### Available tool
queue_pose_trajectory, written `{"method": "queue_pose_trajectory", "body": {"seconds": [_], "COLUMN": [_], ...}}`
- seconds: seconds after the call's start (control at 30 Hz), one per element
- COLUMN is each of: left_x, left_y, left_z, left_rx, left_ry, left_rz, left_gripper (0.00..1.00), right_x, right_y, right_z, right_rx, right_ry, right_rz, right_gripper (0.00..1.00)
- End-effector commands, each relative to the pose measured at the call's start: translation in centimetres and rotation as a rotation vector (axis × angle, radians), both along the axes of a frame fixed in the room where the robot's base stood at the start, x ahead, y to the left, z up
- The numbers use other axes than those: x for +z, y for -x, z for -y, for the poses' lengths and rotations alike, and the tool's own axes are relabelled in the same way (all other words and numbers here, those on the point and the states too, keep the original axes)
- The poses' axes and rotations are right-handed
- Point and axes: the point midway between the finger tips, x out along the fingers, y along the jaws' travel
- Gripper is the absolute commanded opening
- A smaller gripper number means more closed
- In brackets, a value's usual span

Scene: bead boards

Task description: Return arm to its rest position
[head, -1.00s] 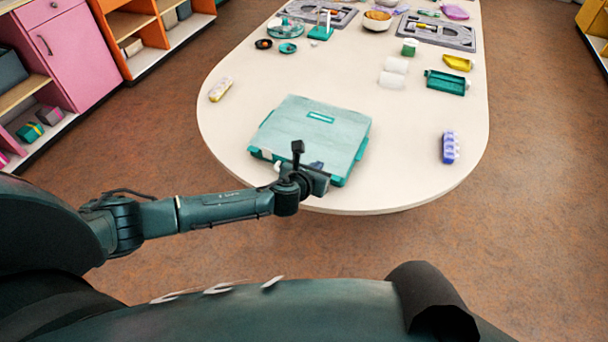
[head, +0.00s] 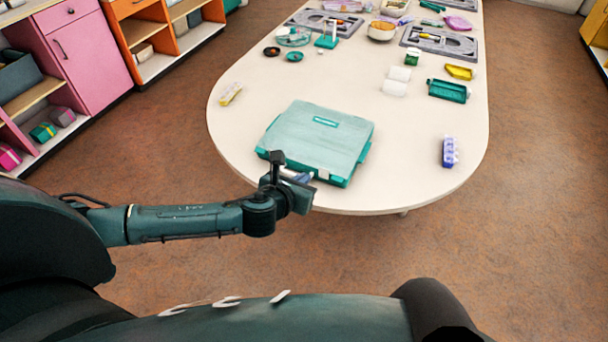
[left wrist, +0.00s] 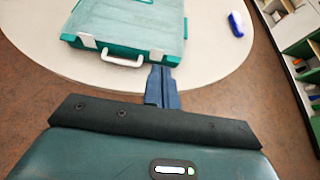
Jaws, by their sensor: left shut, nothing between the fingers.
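My left arm reaches in from the left in the head view. Its gripper (head: 300,178) is at the near edge of the table, beside the front of a closed teal case (head: 318,135). In the left wrist view the gripper fingers (left wrist: 161,82) are together with nothing between them. They point at the table edge, just by the case's front side (left wrist: 125,30) with its white handle (left wrist: 122,60). I cannot tell whether the fingers touch the case. My right gripper is not in view.
A teal tray (head: 447,90), grey boards (head: 440,41) and bowls stand farther back. Pink and orange shelves (head: 75,50) line the left. Floor before the table is clear.

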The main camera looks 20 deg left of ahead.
Motion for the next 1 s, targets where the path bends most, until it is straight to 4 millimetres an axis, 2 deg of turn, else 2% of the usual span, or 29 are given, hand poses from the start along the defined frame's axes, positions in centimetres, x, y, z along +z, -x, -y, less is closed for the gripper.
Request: {"method": "queue_pose_trajectory", "body": {"seconds": [0.17, 0.27, 0.37, 0.5, 0.6, 0.7, 0.8, 0.9, 1.0], "left_x": [0.2, -0.5, -1.9, -4.0, -5.2, -6.4, -7.7, -8.8, -9.6], "left_y": [0.3, 1.1, 3.0, 7.0, 9.9, 12.6, 15.3, 17.7, 19.5], "left_z": [0.1, 1.1, 3.6, 7.6, 9.0, 8.9, 7.6, 5.7, 4.1], "left_rx": [0.001, 0.024, 0.099, 0.342, 0.59, 0.876, 1.169, 1.415, 1.581], "left_ry": [0.006, 0.096, 0.343, 0.889, 1.299, 1.681, 2.009, 2.261, 2.424], "left_rz": [-0.004, -0.033, -0.113, -0.297, -0.425, -0.519, -0.555, -0.538, -0.497], "left_gripper": [0.0, 0.0, 0.0, 0.0, 0.0, 0.0, 0.0, 0.0, 0.0], "right_x": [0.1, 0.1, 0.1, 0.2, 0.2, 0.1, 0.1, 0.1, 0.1], "right_y": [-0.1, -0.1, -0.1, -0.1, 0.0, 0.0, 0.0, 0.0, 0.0], "right_z": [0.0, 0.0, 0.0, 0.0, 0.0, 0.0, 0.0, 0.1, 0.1], "right_rx": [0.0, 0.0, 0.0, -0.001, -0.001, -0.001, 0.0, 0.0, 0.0], "right_ry": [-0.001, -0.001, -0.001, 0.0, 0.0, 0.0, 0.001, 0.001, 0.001], "right_rz": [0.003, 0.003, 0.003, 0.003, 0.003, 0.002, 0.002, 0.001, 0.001], "right_gripper": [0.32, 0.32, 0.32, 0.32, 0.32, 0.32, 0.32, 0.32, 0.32]}}
